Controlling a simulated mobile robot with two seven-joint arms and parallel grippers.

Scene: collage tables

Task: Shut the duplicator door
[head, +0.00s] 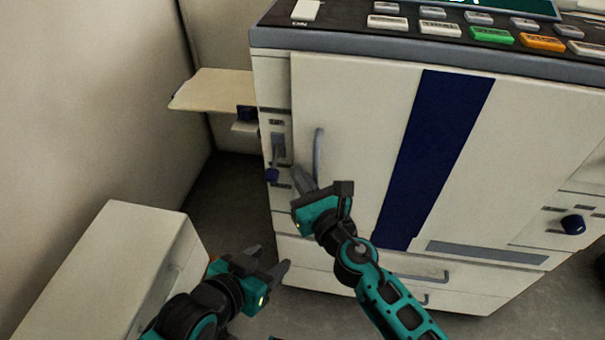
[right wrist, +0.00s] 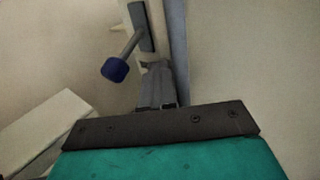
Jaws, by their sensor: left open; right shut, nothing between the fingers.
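The duplicator (head: 270,95) is a large pale cabinet with a dark control top. Its front door (head: 360,120) is a pale panel with a dark blue vertical stripe and a grey bar handle (head: 318,155) near its left edge. The door looks flush or nearly so; I cannot tell whether a small gap remains. My right gripper (head: 302,178) is shut and empty, just below the handle at the door's lower left; contact is unclear. In the right wrist view its fingers (right wrist: 158,90) point toward the cabinet front. My left gripper (head: 269,261) is open and empty, low in front of the cabinet.
A lever with a blue knob (head: 272,175) sits left of the door; the knob also shows in the right wrist view (right wrist: 115,69). A side tray (head: 215,90) sticks out left. A pale box (head: 110,260) stands at lower left. Drawers (head: 410,275) lie below the door.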

